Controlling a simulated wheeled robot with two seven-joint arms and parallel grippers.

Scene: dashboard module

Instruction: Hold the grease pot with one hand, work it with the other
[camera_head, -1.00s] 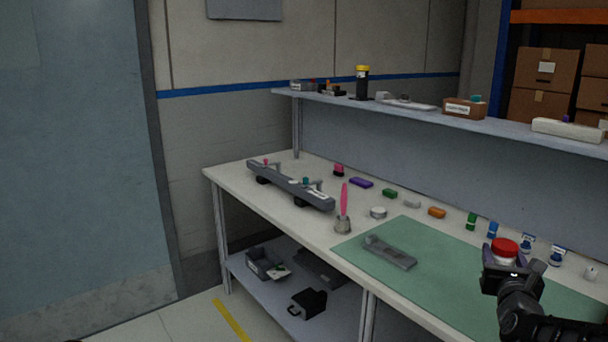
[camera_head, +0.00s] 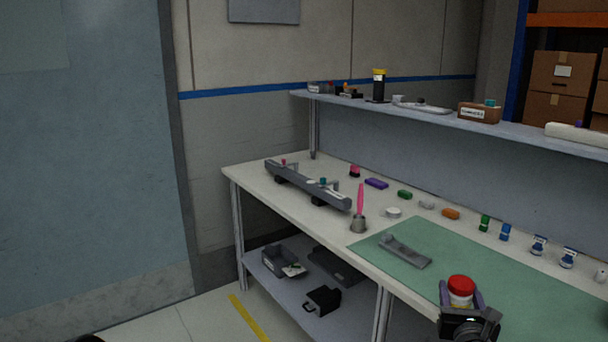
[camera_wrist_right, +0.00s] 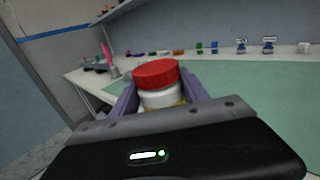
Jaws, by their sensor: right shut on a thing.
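The grease pot (camera_head: 460,289) is a white jar with a red lid. It sits upright between the fingers of my right gripper (camera_head: 461,298), at the lower right of the head view. The pot also shows in the right wrist view (camera_wrist_right: 158,84), with a purple finger on each side of it and its lid clear on top. My right gripper is shut on the pot, near the front edge of the green mat. Only a dark part shows at the bottom left of the head view, and I cannot make out my left gripper there.
The green mat (camera_head: 470,265) covers part of the white bench (camera_head: 250,178). A grey bracket (camera_head: 405,251) lies on the mat. A pink-handled brush stands in a grey cup (camera_head: 358,224). Several small coloured parts line the back, below a shelf (camera_head: 440,113). The mat's middle is clear.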

